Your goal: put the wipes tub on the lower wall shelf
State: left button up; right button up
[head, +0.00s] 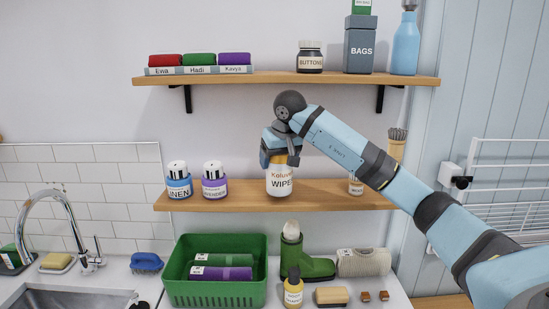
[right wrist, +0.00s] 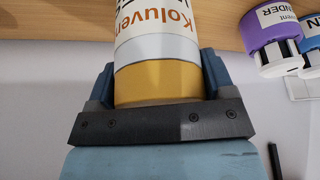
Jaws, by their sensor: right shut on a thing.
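The wipes tub (head: 280,182) is white with an orange top and a "WIPES" label. It is upright at the middle of the lower wall shelf (head: 240,199), its base at the height of the shelf board. I cannot tell whether it touches the board. My right gripper (head: 280,156) is shut on the tub's top from above. In the right wrist view, the fingers (right wrist: 160,88) flank the orange top of the tub (right wrist: 157,50), and the wooden shelf (right wrist: 60,22) lies beyond. My left gripper is not in view.
On the lower shelf, a linen jar (head: 179,182) and a lavender jar (head: 214,182) stand left of the tub. The upper shelf (head: 280,79) is above my gripper. A green basket (head: 214,292) is below.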

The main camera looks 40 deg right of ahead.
jog(key=w, duration=0.1)
jog(key=w+f, duration=0.1)
jog(key=p, duration=0.1)
jog(key=shift+w+d+f, duration=0.25)
jog(key=shift+w+d, duration=0.15)
jog(key=shift+s, duration=0.15)
jog(key=o, duration=1)
jog(key=shift+f, duration=0.15)
